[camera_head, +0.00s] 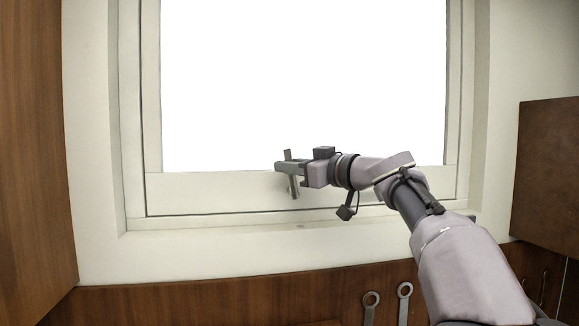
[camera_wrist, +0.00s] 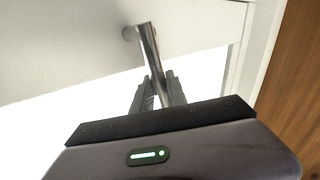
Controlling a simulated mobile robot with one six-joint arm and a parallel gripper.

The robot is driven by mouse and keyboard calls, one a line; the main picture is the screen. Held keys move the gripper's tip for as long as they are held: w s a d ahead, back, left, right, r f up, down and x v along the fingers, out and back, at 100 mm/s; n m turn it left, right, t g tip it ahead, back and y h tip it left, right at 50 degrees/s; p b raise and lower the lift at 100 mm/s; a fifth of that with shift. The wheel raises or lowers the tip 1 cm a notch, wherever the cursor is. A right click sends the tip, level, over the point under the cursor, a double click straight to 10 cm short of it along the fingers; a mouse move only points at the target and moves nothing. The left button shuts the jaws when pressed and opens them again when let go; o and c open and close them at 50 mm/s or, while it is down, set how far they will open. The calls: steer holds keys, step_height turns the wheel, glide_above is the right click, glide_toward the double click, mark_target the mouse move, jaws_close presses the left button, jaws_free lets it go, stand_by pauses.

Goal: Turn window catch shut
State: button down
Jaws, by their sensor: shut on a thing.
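The window (camera_head: 300,90) has a pale frame and a bright white pane. A metal window catch (camera_head: 294,186) sits on the lower frame rail, partly hidden by my gripper in the head view. In the wrist view the catch (camera_wrist: 150,52) is a shiny bar, with its round mount on the pale frame at its far end. My gripper (camera_head: 281,167) reaches in from the right and is shut on the catch's handle. In the wrist view its two dark fingers (camera_wrist: 160,90) stand on either side of the bar.
A wooden panel (camera_head: 35,140) stands at the left and a brown cabinet (camera_head: 548,175) at the right. Below the sill, wrenches (camera_head: 404,300) hang on a wooden board (camera_head: 220,305). The wall around the window is bare.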

steer(key=shift+a, duration=0.1)
stand_by(0.4)
steer(key=a+n+h, duration=0.1)
steer(key=n+g+p, duration=0.1)
steer(key=shift+s+a+f+n+h, duration=0.15)
steer(key=shift+s+a+n+h, duration=0.15)
steer(key=shift+a+h, duration=0.1)
steer(key=a+f+n+h, duration=0.1)
steer(key=a+n+h+p, duration=0.1)
steer(key=n, duration=0.1)
steer(key=shift+s+f+g+h, duration=0.15)
steer(key=shift+f+g+h, duration=0.15)
steer(key=shift+f+g, duration=0.1)
steer(key=f+n+h, duration=0.1)
steer(key=a+f+n+h, duration=0.1)
steer(key=n+h, duration=0.1)
steer(key=shift+s+a+f, duration=0.15)
steer(key=shift+f, duration=0.25)
steer(key=shift+f+n+h, duration=0.8)
steer(key=shift+f+h, duration=0.05)
steer(key=shift+h, duration=0.25)
steer(key=c, duration=1.3)
jaws_free()
